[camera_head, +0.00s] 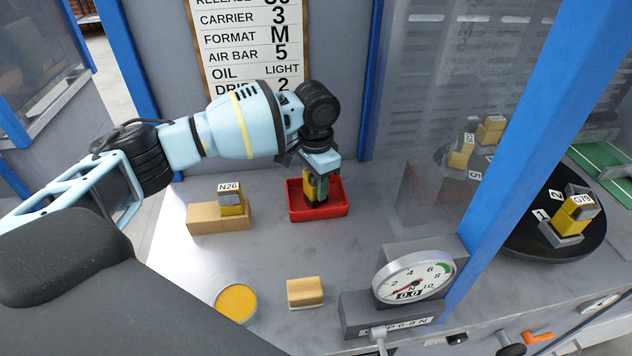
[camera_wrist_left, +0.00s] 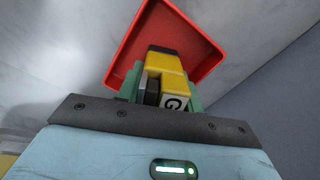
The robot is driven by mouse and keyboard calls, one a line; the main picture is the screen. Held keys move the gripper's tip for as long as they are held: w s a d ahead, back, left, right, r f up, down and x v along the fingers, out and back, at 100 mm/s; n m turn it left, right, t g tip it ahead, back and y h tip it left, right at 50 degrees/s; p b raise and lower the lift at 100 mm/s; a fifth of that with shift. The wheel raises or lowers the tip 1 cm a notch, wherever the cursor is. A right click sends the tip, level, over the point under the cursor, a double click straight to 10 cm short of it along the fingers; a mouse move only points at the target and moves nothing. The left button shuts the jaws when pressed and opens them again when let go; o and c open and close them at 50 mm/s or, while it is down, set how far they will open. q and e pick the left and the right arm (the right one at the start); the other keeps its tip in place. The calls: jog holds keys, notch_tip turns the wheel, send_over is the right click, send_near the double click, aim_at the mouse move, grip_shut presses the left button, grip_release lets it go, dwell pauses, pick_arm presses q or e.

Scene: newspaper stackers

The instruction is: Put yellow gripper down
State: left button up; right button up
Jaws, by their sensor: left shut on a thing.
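My left gripper (camera_head: 317,180) is shut on a yellow gripper (camera_head: 310,186), a small yellow and dark-grey block. It points down over the red tray (camera_head: 336,211). In the left wrist view the yellow gripper (camera_wrist_left: 166,62) sits between the green fingers, with a partly hidden white label showing a "G". The red tray (camera_wrist_left: 208,50) is behind it in that view. The held piece's lower end appears within the tray's outline; I cannot tell whether it touches the tray floor. My right gripper is not in view.
A yellow block marked N26 (camera_head: 231,201) sits on a tan block (camera_head: 206,219). A dial gauge (camera_head: 414,276), a tan-yellow block (camera_head: 305,292) and a yellow disc (camera_head: 236,302) are nearer. A blue post (camera_head: 520,150) separates the black turntable (camera_head: 520,236) at right.

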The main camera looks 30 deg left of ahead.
pick_arm(q)
jog(key=shift+f, duration=0.1)
jog(key=o, duration=1.1)
jog(key=shift+c, duration=0.2)
notch_tip(320, 180, up, 12)
jog(key=shift+r+p, duration=0.15)
jog(key=shift+p, duration=0.2)
